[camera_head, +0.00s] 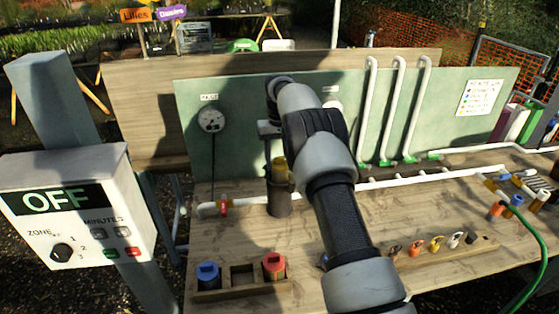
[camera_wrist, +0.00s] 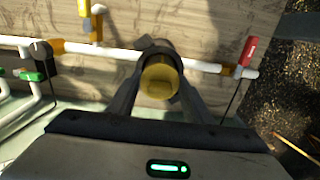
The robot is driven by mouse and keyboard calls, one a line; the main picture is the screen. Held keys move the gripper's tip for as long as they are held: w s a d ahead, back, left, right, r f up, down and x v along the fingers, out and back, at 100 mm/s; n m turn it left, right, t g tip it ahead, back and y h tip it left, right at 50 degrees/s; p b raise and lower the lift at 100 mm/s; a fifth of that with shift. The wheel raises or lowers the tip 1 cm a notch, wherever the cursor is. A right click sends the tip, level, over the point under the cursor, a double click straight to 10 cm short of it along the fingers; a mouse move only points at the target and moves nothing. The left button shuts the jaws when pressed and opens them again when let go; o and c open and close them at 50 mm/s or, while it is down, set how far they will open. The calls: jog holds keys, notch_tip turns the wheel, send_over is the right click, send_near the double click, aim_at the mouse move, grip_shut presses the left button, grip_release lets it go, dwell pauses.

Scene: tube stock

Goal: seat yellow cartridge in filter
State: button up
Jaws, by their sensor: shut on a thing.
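The yellow cartridge (camera_head: 279,167) is upright at the mouth of the dark cylindrical filter housing (camera_head: 279,200), which stands on the white pipe line. Its upper part shows above the housing rim; I cannot tell how deep its lower end sits. In the wrist view the round yellow top of the cartridge (camera_wrist: 159,78) lies between my two fingers. My gripper (camera_wrist: 160,92) is shut on it from above. Part of the filter housing (camera_wrist: 152,45) shows just beyond the cartridge. In the head view my arm hides part of my gripper.
A rack (camera_head: 242,287) at the front left holds a blue cartridge (camera_head: 208,273) and a red cartridge (camera_head: 274,265), with an empty square slot between them. A red-handled valve (camera_head: 223,203) is left of the housing. A green panel (camera_head: 235,150) with a gauge stands behind. A control box (camera_head: 80,215) reads OFF.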

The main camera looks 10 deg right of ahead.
jog(key=shift+f+b, duration=0.7)
jog(key=shift+f, duration=1.2)
jog(key=shift+f, duration=0.2)
